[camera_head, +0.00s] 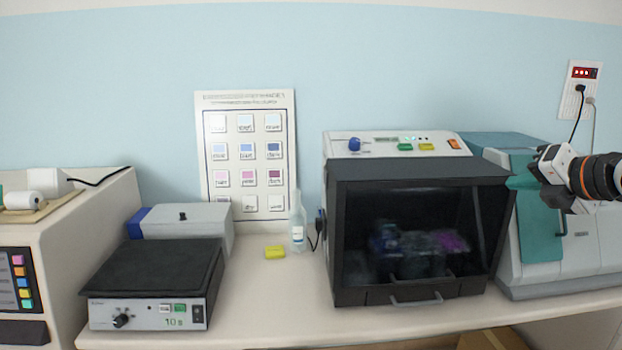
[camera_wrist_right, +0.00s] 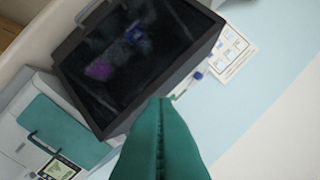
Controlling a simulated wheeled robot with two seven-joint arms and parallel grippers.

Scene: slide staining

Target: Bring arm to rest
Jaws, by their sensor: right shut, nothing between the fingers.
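My right gripper (camera_head: 522,178) comes in from the right edge in the head view, raised in front of the teal and grey machine. Its teal fingers (camera_wrist_right: 160,120) lie together in the right wrist view, shut with nothing between them. It touches nothing that I can make out. The black-fronted staining machine (camera_head: 343,240) stands to the left of the gripper, its dark window closed; it also shows tilted in the right wrist view (camera_wrist_right: 110,60). Blurred blue and purple shapes show behind the window. My left gripper is in neither view.
The teal and grey machine (camera_head: 590,245) stands at the right of the bench (camera_head: 270,325). A black-topped hotplate (camera_head: 155,270), a grey box (camera_head: 185,220), a clear bottle (camera_head: 298,225) and a yellow block (camera_head: 275,252) stand to the left. A colour chart (camera_head: 248,180) leans against the wall. The air above the bench is clear.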

